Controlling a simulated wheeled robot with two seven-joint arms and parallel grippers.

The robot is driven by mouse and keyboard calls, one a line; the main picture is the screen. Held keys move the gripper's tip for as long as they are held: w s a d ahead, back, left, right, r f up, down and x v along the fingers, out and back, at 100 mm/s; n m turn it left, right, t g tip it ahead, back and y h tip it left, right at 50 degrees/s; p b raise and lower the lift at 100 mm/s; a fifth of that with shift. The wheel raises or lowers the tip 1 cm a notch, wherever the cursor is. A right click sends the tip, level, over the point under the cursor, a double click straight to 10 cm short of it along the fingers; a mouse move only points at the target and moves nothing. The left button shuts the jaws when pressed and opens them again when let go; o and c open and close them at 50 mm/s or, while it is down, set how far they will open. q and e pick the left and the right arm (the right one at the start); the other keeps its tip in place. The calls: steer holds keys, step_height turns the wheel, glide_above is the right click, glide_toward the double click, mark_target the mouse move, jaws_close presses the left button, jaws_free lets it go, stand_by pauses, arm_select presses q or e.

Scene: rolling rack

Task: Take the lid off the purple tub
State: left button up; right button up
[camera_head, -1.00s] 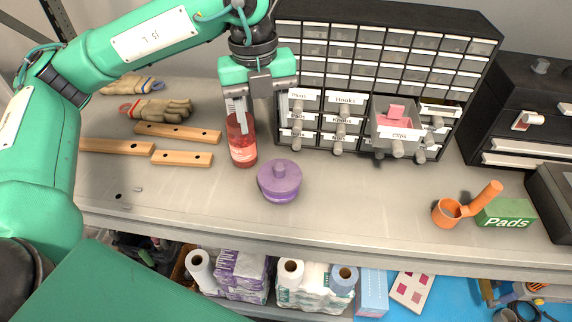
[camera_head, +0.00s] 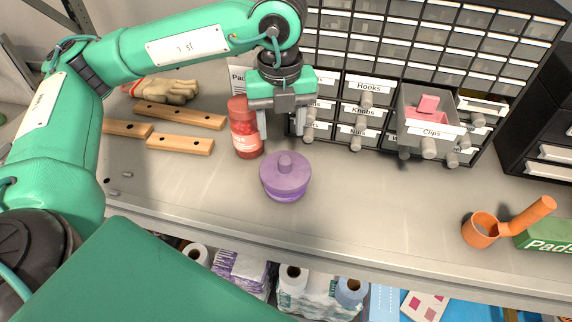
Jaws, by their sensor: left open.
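The purple tub (camera_head: 286,196) stands upright on the grey bench top, near the middle of the view. Its purple lid (camera_head: 286,171), with a round knob on top, sits on it. My left gripper (camera_head: 281,134) points down with its fingers apart and nothing between them. It is behind and above the tub, apart from the lid. My right gripper is not in view.
A red jar (camera_head: 243,128) stands just left of the gripper. Wooden bars (camera_head: 180,143) and a glove (camera_head: 165,90) lie at left. A drawer cabinet (camera_head: 385,68) with an open Clips drawer (camera_head: 430,133) stands behind. An orange scoop (camera_head: 485,230) is at right.

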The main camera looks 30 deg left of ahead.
arm_select(q)
glide_above(285, 158)
steer(key=f, duration=0.4)
steer(key=shift+s+a+f+p, duration=0.1)
steer(key=shift+a+p, duration=0.15)
steer(key=shift+p, duration=0.1)
steer(key=shift+d+f, duration=0.1)
steer(key=shift+f, duration=0.15)
steer(key=f+p, duration=0.2)
steer(key=f, duration=0.2)
steer(key=shift+d+f, duration=0.15)
steer(key=shift+d, duration=0.05)
steer(key=shift+f, duration=0.25)
steer(key=shift+c, duration=1.2)
steer(key=c, duration=0.8)
steer(key=shift+r, duration=0.15)
